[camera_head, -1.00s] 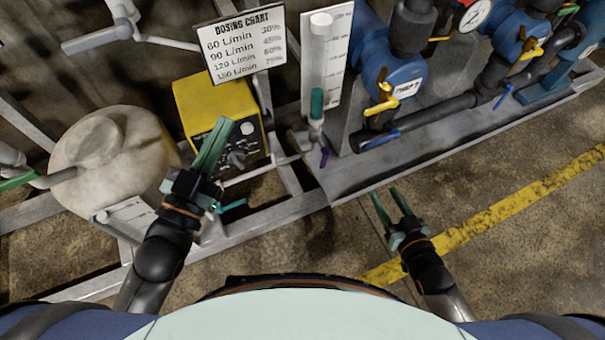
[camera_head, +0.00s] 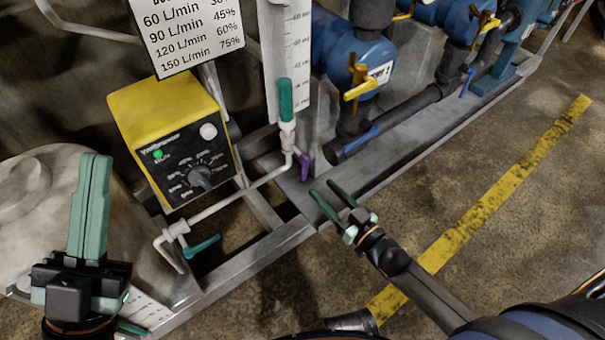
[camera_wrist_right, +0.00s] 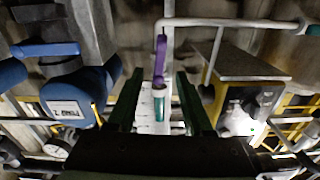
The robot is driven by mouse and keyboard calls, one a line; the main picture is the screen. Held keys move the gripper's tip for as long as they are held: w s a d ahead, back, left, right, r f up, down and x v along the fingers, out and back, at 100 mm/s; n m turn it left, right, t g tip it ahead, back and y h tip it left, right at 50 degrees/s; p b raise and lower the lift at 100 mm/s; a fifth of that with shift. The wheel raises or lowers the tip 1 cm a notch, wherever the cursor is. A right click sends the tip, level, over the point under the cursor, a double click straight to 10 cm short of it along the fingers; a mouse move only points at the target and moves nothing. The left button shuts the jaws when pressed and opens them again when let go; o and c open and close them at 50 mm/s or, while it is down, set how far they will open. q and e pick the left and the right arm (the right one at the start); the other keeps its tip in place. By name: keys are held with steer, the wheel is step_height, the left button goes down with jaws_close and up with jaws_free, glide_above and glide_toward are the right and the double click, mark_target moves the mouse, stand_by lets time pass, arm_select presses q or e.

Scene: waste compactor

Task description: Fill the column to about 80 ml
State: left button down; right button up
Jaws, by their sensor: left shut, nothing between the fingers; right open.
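The calibration column (camera_head: 297,60) is a clear upright tube against a white scale plate, its upper part cut off by the frame. A green part (camera_head: 286,100) sits at its lower end. A purple-handled valve (camera_head: 305,167) is on the pipe below it, and also shows in the right wrist view (camera_wrist_right: 160,58). A teal-handled valve (camera_head: 202,247) is on the white pipe further left. I cannot read a liquid level. My right gripper (camera_head: 333,197) is open and empty, just below and right of the purple handle. My left gripper (camera_head: 95,165) is shut and empty, before the tank.
A yellow dosing pump (camera_head: 165,110) with a dial and a lit green lamp stands left of the column. The dosing chart (camera_head: 187,32) is above it. A pale round tank (camera_head: 40,200) is at left. Blue pumps (camera_head: 352,65) with yellow handles stand right. The floor at right is clear.

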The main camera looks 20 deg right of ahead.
mark_target(306, 172)
steer(key=b+x, duration=0.2)
steer(key=x, duration=0.6)
steer(key=shift+w+a+f+b, duration=0.1)
steer(key=shift+w+a+b, duration=0.05)
steer(key=shift+w+b, duration=0.2)
arm_select(q)
steer(key=f, duration=0.4)
steer(key=shift+w+d, duration=0.15)
steer(key=shift+d, duration=0.1)
arm_select(e)
steer(key=shift+s, duration=0.1)
jaws_close()
